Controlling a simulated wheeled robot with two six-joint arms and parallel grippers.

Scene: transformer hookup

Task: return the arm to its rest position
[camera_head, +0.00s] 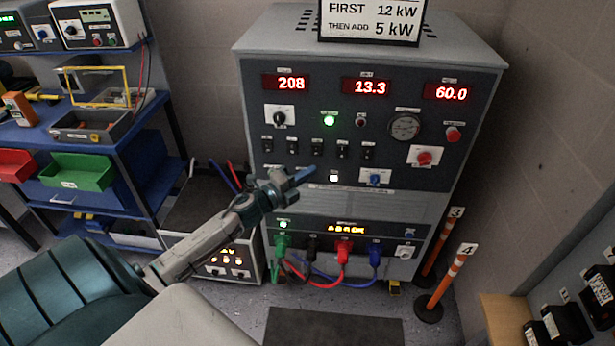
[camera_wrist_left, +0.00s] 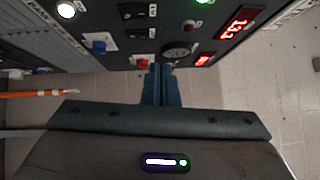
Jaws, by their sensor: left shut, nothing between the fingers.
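My left arm reaches in from the lower left in the head view. My left gripper (camera_head: 304,174) is in front of the grey cabinet (camera_head: 490,57), near the lower part of its dark control panel. Its fingers are shut with nothing between them. In the left wrist view the two blue-green fingers (camera_wrist_left: 161,85) lie together and point toward the panel. Whether the fingertips touch the panel cannot be told. My right gripper is not in view.
Red, blue, green and black plugs with cables (camera_head: 343,252) sit low on the cabinet. Orange-striped posts (camera_head: 447,280) stand at its right. A blue shelf (camera_head: 130,167) with bins is at left. A wooden-edged bench (camera_head: 505,318) is at lower right. A dark mat (camera_head: 335,328) lies in front.

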